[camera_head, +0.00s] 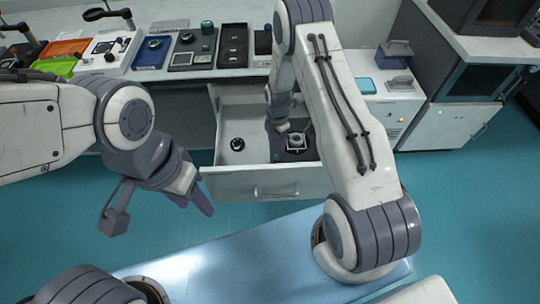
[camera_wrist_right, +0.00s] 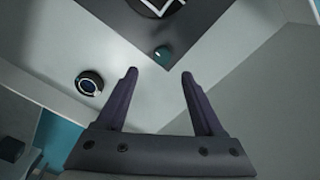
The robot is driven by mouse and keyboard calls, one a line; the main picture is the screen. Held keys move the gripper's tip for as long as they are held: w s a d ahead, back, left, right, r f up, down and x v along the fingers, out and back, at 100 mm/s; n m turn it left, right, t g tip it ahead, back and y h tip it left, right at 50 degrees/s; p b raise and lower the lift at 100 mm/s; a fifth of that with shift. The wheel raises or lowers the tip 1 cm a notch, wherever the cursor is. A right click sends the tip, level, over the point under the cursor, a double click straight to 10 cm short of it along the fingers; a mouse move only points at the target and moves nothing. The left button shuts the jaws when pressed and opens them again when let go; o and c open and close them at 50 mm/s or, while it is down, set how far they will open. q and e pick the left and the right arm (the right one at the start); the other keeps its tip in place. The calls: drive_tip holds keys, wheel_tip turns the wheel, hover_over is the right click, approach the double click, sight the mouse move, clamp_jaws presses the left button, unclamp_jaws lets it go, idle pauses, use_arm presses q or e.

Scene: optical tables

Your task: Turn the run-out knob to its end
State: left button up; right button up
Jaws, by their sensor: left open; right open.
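A small dark-green knob (camera_wrist_right: 161,53) stands by the corner of a dark plate (camera_wrist_right: 118,12) in the right wrist view. It looks like the run-out knob, though no label shows. My right gripper (camera_wrist_right: 159,74) is open, its two fingers pointing towards the knob, which appears between and just past the fingertips. I cannot tell whether they touch it. In the head view my right gripper (camera_head: 279,143) reaches down into the open drawer (camera_head: 262,184), partly hidden by its arm. My left gripper (camera_head: 201,197) is open and empty, left of the drawer front.
A black round part (camera_head: 237,144) lies at the drawer's left, also seen in the right wrist view (camera_wrist_right: 89,84). A square-topped device (camera_head: 296,141) sits at the drawer's right. The bench (camera_head: 176,76) above holds several trays and instruments. The floor left of the drawer is clear.

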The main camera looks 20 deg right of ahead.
sight(277, 156)
wheel_tip(277, 156, down, 9)
drive_tip(key=shift+d+r, duration=0.1)
drive_tip(key=shift+d, duration=0.05)
